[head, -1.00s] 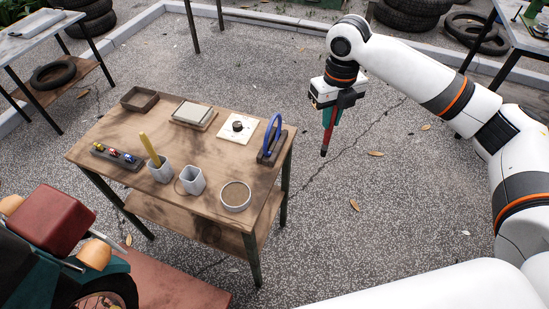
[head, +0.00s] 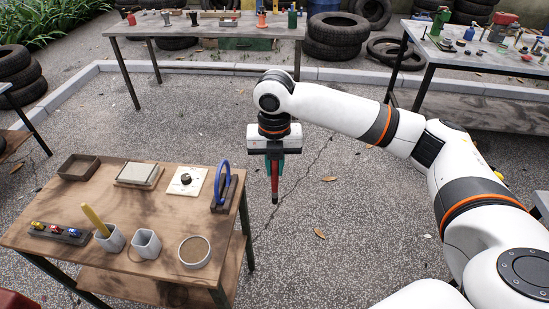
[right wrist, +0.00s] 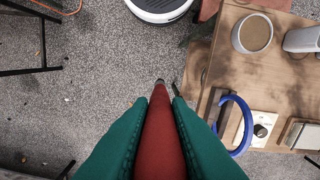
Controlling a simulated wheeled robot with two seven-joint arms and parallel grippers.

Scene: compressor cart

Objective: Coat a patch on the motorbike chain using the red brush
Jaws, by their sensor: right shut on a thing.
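My right gripper (head: 274,160) is shut on the red brush (head: 274,186), which points down with its dark tip lowest. It hangs over the paved ground, just right of the wooden table. In the right wrist view the red brush (right wrist: 160,135) sits between the green fingers of the gripper (right wrist: 160,110), its tip pointing away from the camera. The motorbike chain does not show clearly in any view now; only a small red part (head: 18,299) shows at the lower left corner of the head view. My left gripper is not in view.
The wooden table (head: 130,205) holds a shallow tray (head: 78,167), a cup with a yellow stick (head: 110,238), an empty cup (head: 146,243), a round dish (head: 194,252) and a blue ring on a stand (head: 222,185). Tables and tyres (head: 335,36) stand behind. Open pavement lies between.

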